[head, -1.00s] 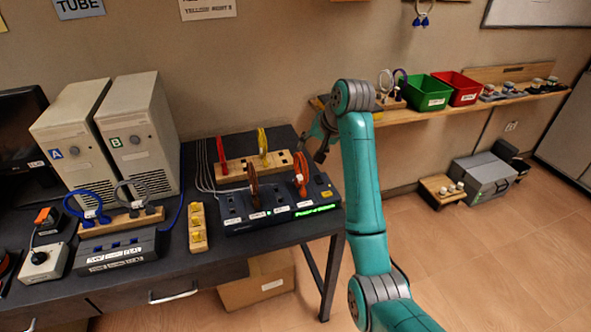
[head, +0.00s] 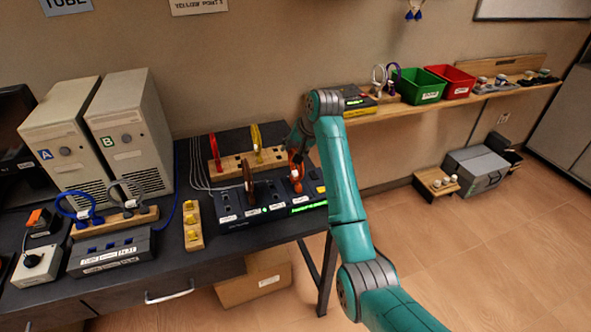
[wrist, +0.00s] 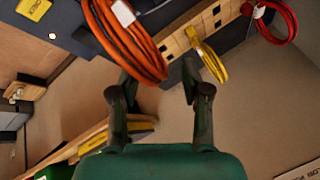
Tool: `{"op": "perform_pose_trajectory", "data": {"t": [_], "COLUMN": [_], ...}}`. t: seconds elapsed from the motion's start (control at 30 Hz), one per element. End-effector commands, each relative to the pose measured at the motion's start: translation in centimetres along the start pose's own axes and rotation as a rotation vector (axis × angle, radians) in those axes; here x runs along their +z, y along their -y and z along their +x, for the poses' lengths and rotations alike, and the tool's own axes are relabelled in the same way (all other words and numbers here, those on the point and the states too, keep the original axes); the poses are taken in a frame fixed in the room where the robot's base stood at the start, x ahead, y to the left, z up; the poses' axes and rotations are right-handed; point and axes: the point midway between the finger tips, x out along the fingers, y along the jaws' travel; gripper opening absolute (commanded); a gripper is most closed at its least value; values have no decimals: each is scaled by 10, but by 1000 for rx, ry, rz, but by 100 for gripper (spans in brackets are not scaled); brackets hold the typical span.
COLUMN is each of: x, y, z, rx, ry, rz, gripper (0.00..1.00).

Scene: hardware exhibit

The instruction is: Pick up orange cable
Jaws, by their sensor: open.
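The orange cable (head: 296,173) is a coil standing upright at the right part of the black switch box (head: 236,226). In the wrist view it is a large orange coil (wrist: 118,38) with a white tag, just beyond my fingertips and toward the left finger. My gripper (head: 298,146) is above and beside the coil, and my arm partly hides this spot. In the wrist view my gripper (wrist: 158,78) is open with nothing clearly between its fingers. The coil's near end overlaps the left fingertip; I cannot tell whether they touch.
A brown cable coil (head: 248,178) stands left of the orange one on the same box. A wooden block (wrist: 186,38) behind holds a yellow cable (wrist: 211,62) and a red cable (wrist: 277,22). Two computer towers (head: 137,132) stand left. A wall shelf (head: 395,108) is at right.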

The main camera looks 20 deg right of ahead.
Motion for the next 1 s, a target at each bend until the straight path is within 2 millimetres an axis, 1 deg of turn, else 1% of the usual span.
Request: {"op": "perform_pose_trajectory", "data": {"t": [0.03, 0.13, 0.37, 0.4, 0.47, 0.5, 0.53, 0.57, 0.87, 1.0], "x": [0, 0, 0, 0, 0, 0, 0, 0, 0, -3], "y": [0, 0, 0, 0, 0, -1, 0, -1, 0, 3], "z": [6, 11, 12, 12, 12, 12, 12, 12, 12, 6], "rx": [0, 0, 0, 0, 0, 1, 0, 0, 0, -1], "ry": [1, 0, 0, 0, 0, 0, 0, 0, -1, -2], "rz": [0, 0, 0, 0, 0, 0, 0, 0, 0, 0], "gripper": [47, 47, 47, 37, 22, 12, 5, 0, 0, 0]}}
